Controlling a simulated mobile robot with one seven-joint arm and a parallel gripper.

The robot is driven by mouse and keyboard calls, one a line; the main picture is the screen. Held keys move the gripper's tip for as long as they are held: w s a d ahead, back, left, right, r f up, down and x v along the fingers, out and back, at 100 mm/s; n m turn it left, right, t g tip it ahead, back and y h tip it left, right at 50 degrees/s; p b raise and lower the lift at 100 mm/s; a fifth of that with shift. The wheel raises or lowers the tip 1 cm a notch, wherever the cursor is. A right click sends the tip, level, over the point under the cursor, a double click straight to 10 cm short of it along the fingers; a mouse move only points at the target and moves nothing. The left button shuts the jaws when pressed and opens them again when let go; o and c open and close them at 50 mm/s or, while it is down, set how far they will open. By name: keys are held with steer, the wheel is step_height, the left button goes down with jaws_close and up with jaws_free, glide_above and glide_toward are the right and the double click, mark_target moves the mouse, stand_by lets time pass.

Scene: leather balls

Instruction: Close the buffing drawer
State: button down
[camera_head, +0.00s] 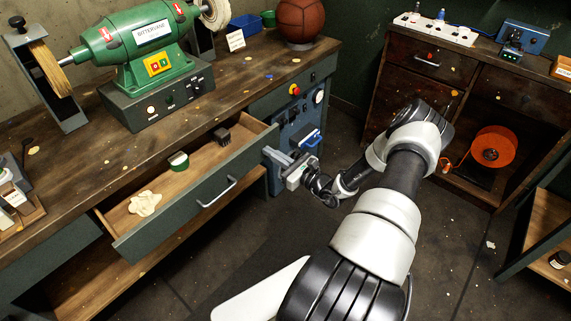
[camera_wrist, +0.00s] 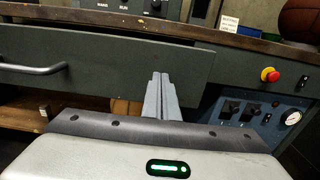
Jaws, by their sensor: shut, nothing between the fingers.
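The buffing drawer (camera_head: 196,204) stands pulled out from the workbench under the green buffing machine (camera_head: 142,45). It has a dark green front with a metal bar handle (camera_head: 216,193). Inside lie a pale cloth (camera_head: 145,203), a green-and-white round item (camera_head: 178,160) and a dark brush-like block (camera_head: 221,135). My gripper (camera_head: 272,156) is shut and empty at the right end of the drawer front. In the wrist view the closed fingers (camera_wrist: 161,92) overlap the right part of the drawer front (camera_wrist: 110,62), right of its handle (camera_wrist: 32,69). I cannot tell whether they touch it.
A control panel (camera_head: 299,115) with a red knob and gauge is on the bench right of the drawer. A leather ball (camera_head: 300,19) stands on the bench top. A second wooden cabinet (camera_head: 428,62) with an orange reel (camera_head: 492,147) is at the right. Dark floor lies before the drawer.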

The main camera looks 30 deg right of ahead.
mark_target(241, 141)
steer(key=b+x, duration=0.3)
steer(key=x, duration=1.2)
steer(key=shift+s+f, duration=0.1)
steer(key=shift+f, duration=0.05)
steer(key=shift+w+a+b, duration=0.2)
steer(key=shift+w+b, duration=0.15)
steer(key=shift+w, duration=0.2)
steer(key=shift+w+r, duration=0.1)
steer(key=shift+r, duration=0.15)
